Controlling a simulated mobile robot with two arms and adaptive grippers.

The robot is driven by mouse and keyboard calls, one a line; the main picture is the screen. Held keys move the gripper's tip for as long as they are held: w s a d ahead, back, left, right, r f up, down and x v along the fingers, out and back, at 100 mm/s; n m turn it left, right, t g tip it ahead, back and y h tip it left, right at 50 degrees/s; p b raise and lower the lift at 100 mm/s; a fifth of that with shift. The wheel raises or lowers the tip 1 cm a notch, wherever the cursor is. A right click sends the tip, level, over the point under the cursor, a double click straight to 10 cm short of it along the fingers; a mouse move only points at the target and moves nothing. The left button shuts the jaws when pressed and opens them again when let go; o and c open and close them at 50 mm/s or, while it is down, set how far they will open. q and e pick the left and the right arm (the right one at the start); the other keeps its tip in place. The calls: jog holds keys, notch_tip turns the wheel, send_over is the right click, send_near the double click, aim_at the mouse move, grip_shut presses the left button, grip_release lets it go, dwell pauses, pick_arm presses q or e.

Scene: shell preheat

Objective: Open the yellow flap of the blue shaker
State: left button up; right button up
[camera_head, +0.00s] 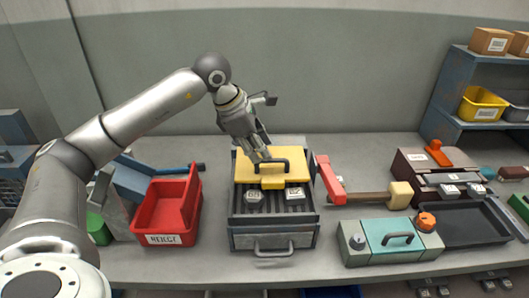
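The blue shaker (274,221) is a dark grey-blue box in the middle of the bench, with a grey loop handle on its front. Its yellow flap (247,170) lies flat over the rear part and carries a dark bar handle. Two small labelled metal blocks (295,193) sit on the slatted front part of the shaker. My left gripper (261,153) points down at the flap's handle, its fingertips at or just behind the bar. I cannot tell whether they grip it. My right gripper is not in view.
A red bin (166,239) stands left of the shaker. A red-headed, wooden-handled tool (362,199) lies close on its right, near a teal-topped box (391,240) and a dark tray (470,225). A shelf with a yellow bin (483,104) stands back right. The bench behind the shaker is mostly clear.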

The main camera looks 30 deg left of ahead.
aim_at(271, 161)
pick_arm(q)
jog(key=shift+x, duration=1.85)
grip_shut()
